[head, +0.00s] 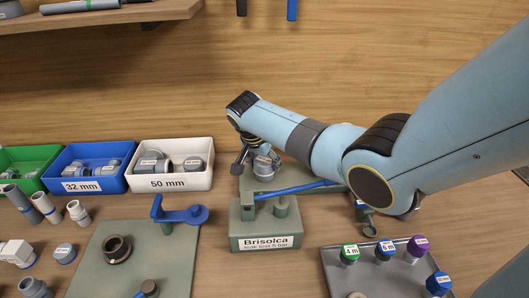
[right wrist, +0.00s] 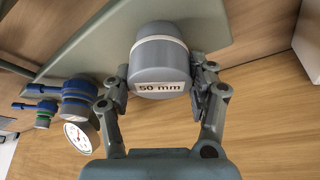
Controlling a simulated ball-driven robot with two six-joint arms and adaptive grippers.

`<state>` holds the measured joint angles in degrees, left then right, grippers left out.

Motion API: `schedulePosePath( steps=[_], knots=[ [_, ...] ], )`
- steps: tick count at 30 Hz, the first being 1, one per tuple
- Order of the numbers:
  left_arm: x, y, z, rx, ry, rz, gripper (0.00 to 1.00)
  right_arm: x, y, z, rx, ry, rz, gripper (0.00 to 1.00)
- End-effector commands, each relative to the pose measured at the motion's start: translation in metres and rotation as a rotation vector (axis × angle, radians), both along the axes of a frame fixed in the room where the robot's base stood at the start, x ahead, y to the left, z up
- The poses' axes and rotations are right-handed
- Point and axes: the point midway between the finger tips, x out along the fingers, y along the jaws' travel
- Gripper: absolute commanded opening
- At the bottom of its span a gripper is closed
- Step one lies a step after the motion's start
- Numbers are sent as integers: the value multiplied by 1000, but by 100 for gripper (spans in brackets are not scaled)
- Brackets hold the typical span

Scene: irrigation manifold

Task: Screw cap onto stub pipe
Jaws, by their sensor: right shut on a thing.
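My right gripper (head: 252,158) reaches down from the right arm over the grey-green fixture at the middle back. In the right wrist view its two fingers (right wrist: 162,92) are closed on the sides of a grey cap (right wrist: 160,62) labelled "50 mm". The cap also shows in the head view (head: 264,168), partly covered by the gripper. A pale ring and a round grey part (right wrist: 158,30) sit directly behind the cap, in line with it. I cannot tell whether this part is the stub pipe, or how far the cap is on. My left gripper is not in view.
A Brisolca test block (head: 266,228) with a blue lever stands in front of the fixture. A white 50 mm bin (head: 142,182), a blue 32 mm bin (head: 112,188) and a green bin stand left. A tray (head: 340,270) with coloured knobs is right. A gauge (right wrist: 78,137) and blue-handled valves are near the gripper.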

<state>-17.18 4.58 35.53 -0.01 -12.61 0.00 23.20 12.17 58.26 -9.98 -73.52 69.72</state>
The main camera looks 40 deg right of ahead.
Motion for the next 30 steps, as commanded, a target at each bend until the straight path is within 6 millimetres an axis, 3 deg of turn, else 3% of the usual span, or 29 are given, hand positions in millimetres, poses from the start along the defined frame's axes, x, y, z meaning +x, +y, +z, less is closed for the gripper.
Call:
schedulePosePath(
  steps=[4, 12, 25, 30],
  knots=[
    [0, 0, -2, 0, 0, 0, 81, 4, -2, 3, -5, -7, -44, 20],
    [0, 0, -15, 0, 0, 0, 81, 4, -3, 2, -6, -9, -356, 20],
    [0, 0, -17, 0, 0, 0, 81, 3, -3, 3, -6, -8, -416, 20],
    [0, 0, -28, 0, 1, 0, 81, 4, -3, 2, -5, -9, -559, 20]
  ],
)
